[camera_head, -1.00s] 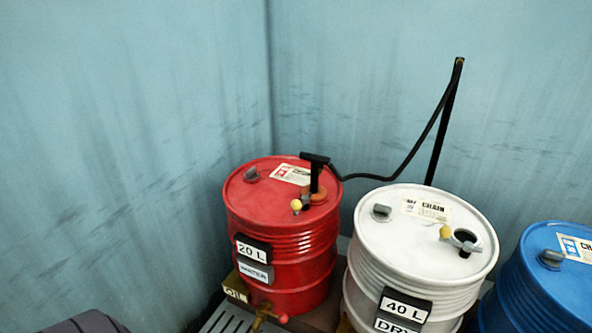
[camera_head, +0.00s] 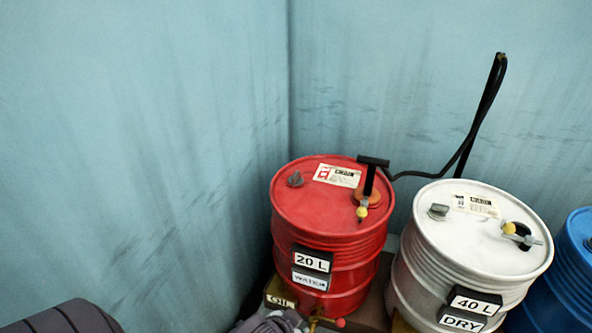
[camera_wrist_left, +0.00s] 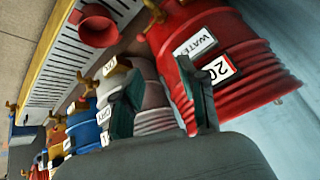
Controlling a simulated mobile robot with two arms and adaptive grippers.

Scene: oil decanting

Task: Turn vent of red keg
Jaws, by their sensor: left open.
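The red keg (camera_head: 325,230) stands upright by the corner, labelled 20 L. On its lid, a small grey cap (camera_head: 295,179), which looks like the vent, is at the left. A black T-handled pump (camera_head: 370,180) with a yellow-tipped part stands at the lid's right. My left gripper (camera_wrist_left: 163,100) is open and empty in the left wrist view, with the red keg (camera_wrist_left: 235,55) beyond its fingers. In the head view only grey parts of my arm show at the bottom edge, and its fingers cannot be made out. The right gripper is out of view.
A white keg (camera_head: 470,240) marked 40 L stands close at the red keg's right, then a blue keg (camera_head: 565,280). A black hose (camera_head: 480,120) rises behind them. Walls close off the left and back. The wrist view shows a red funnel (camera_wrist_left: 97,28) beside a slotted tray (camera_wrist_left: 68,65).

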